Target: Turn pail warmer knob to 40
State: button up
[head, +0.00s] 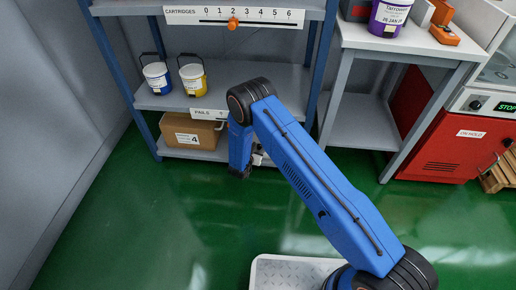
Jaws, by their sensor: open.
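No pail warmer knob with a marking of 40 can be made out in the head view. A white pail with a blue label (157,76) and a yellow pail (192,77) stand on the middle shelf (225,88) at the left. My gripper (259,158) shows only as a small pale and dark part beside my blue forearm, near the lower shelf. It is open, with nothing seen in it. My arm hides what lies behind it.
A cartridge scale (270,17) has its orange pointer (233,23) at 2. A side table (395,42) bears a purple tub (389,16). A red cabinet (437,146) stands right. Green floor (150,225) is clear at left.

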jog(key=shift+w, duration=0.1)
grip_shut()
jog(key=shift+w+a+m+h, duration=0.1)
jog(key=shift+m+h, duration=0.4)
jog(key=shift+h, duration=0.1)
jog(key=shift+m+g+h, duration=0.7)
jog(key=shift+m+h, duration=0.3)
grip_release()
jog(key=shift+a, duration=0.1)
